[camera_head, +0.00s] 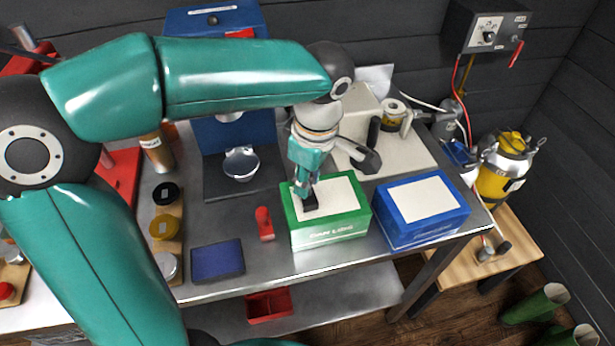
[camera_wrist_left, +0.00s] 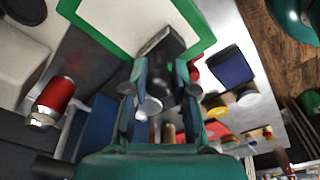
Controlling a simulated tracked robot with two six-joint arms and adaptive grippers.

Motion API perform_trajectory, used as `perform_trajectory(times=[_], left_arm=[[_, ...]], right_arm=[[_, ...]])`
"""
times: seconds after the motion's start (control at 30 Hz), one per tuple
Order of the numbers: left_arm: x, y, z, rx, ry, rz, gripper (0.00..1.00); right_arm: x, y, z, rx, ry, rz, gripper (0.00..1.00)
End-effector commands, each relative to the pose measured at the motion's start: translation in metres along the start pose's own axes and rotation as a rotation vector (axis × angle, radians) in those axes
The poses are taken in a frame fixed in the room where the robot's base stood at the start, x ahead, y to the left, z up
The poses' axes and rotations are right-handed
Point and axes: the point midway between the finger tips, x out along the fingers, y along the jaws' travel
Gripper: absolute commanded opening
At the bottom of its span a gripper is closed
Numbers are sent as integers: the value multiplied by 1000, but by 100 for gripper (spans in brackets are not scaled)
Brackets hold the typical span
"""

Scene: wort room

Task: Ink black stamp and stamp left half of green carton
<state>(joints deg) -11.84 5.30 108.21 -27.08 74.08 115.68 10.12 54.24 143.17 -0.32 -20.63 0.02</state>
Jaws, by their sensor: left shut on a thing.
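The green carton (camera_head: 330,232) stands on the steel table with a white panel on its top. My left gripper (camera_head: 305,184) points down over the left half of that panel and is shut on the black stamp (camera_head: 310,203). The stamp's base is on or just above the white panel; I cannot tell if it touches. In the left wrist view the black stamp (camera_wrist_left: 165,44) sits between the fingers, against the panel of the green carton (camera_wrist_left: 92,38). The dark blue ink pad (camera_head: 217,260) lies flat to the left of the carton. My right gripper is not in view.
A blue carton (camera_head: 408,233) stands right of the green one. Round tins (camera_head: 164,227) line the left on a wooden strip. A blue machine (camera_head: 228,140) and a pale one (camera_head: 357,125) stand behind.

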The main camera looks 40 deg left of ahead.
Motion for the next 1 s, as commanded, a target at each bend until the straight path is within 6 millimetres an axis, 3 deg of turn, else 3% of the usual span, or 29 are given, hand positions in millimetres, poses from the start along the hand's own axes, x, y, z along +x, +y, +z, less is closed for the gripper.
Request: perform_trajectory(times=[0.47, 1.0], left_arm=[[1, -1, 1, 2, -1, -6, 4], [-42, 0, -4, 1, -1, -1, 4]], right_arm=[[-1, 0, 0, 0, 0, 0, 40], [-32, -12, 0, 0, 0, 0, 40]])
